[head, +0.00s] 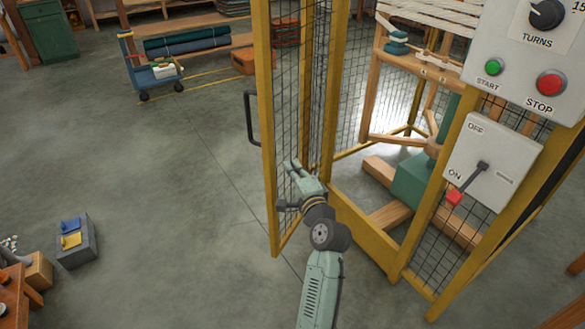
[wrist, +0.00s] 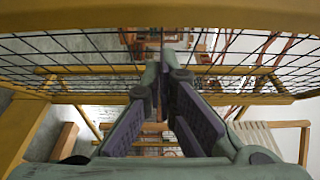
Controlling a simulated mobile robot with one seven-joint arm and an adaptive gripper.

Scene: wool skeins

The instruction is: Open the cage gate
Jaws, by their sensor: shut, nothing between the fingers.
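The cage gate (head: 268,150) is a yellow frame with dark wire mesh. It stands swung out from the cage, at an angle to the front opening. Its black handle (head: 250,118) is on the outer left edge. My gripper (head: 290,167) is in front of the gate's mesh, on the side facing the opening, low and to the right of the handle. The fingers (wrist: 166,62) are shut and empty, close to the mesh (wrist: 80,45) in the wrist view. I cannot tell whether they touch it. The handle does not show in the wrist view.
The cage holds a wooden winding machine (head: 372,95) with a green base (head: 412,185). A control box with START and STOP buttons (head: 551,82) and a switch box with a red-tipped lever (head: 455,197) are on the right. The floor (head: 150,180) left of the gate is clear.

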